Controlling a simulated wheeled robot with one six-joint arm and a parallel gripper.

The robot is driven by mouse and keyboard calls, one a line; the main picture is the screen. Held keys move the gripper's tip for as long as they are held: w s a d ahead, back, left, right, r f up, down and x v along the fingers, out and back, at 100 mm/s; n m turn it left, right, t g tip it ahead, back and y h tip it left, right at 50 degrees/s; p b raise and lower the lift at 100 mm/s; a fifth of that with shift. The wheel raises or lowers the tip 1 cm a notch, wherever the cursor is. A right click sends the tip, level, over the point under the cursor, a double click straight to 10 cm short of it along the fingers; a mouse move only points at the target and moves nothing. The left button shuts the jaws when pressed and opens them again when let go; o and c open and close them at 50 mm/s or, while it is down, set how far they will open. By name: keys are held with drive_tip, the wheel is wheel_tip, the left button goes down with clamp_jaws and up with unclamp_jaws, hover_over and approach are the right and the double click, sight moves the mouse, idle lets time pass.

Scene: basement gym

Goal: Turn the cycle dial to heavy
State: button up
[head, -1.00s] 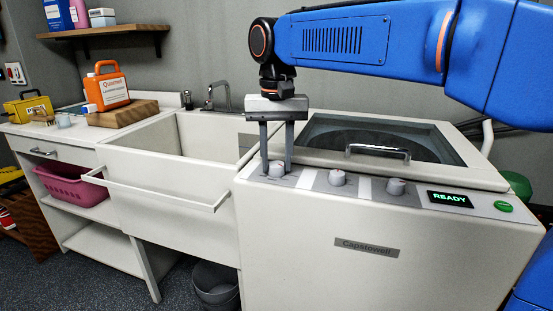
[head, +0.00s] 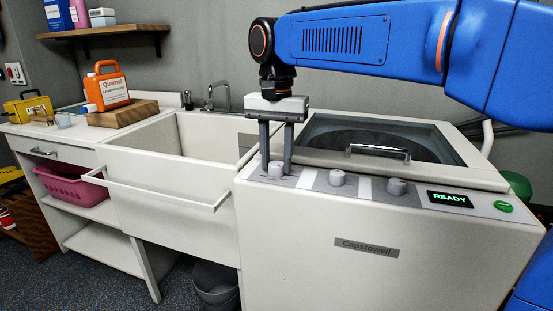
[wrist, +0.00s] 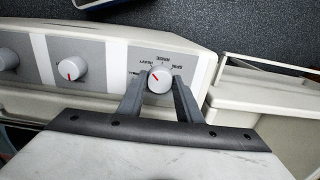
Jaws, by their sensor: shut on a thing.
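The washer (head: 350,275) has three pale round dials on its front panel. The cycle dial (head: 276,171) is the leftmost in the head view, and my gripper (head: 276,165) points down over it, one finger on each side. In the wrist view the gripper (wrist: 160,82) is shut on the cycle dial (wrist: 161,83). Its red pointer aims to the upper left, near the HEAVY label (wrist: 142,62). RINSE and SPIN labels lie further round, and another label at the left is partly hidden by a finger.
The middle dial (head: 337,178) and right dial (head: 396,187) sit beside it. A display (head: 450,199) reads READY, with a green button (head: 503,206) to its right. The lid handle (head: 378,152) is behind the dials. A sink (head: 165,160) stands left.

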sight(277, 164)
drive_tip(key=o, duration=1)
drive_tip(key=shift+o, duration=0.2)
wheel_tip(277, 164, up, 17)
drive_tip(key=shift+r, duration=0.2)
